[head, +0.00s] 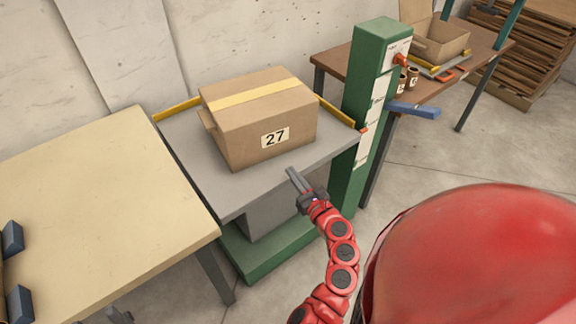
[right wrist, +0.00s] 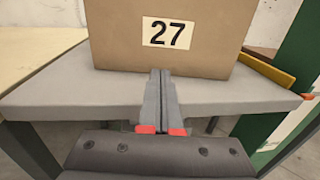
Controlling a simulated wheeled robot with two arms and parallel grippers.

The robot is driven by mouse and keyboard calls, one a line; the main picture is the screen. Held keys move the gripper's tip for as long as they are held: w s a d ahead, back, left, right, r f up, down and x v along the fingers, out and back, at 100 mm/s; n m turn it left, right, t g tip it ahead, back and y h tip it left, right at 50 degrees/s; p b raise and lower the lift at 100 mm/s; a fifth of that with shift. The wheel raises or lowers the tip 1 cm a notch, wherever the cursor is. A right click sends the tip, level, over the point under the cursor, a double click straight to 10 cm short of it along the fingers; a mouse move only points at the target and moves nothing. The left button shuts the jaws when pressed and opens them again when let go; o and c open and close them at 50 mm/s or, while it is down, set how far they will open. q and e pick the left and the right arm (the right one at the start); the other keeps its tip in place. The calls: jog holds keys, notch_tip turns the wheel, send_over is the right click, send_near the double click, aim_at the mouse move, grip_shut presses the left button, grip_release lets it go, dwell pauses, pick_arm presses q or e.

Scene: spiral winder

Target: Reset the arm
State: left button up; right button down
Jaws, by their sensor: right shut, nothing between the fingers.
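My right gripper (head: 292,174) is shut and empty, in front of the box and near the front edge of the grey platform (head: 240,195). In the right wrist view its closed fingers (right wrist: 160,75) point at the box's front face; I cannot tell whether they touch it. The box (head: 240,138), taped shut and labelled 27, sits on the platform. A green column (head: 366,90) stands at the platform's right, with an orange knob (head: 401,59) and a blue arm (head: 412,110) sticking out to the right. A small grey piece at the bottom edge may be my left gripper (head: 119,315); its fingers are unclear.
A pale wooden table (head: 100,215) stands at the left, with dark blue blocks (head: 13,239) on its left edge. A brown bench (head: 335,62) behind the column holds an open carton (head: 440,42) and small jars. Stacked wood stands at the back right. Floor to the right is clear.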

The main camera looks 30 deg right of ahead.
jog(key=shift+s, duration=2.25)
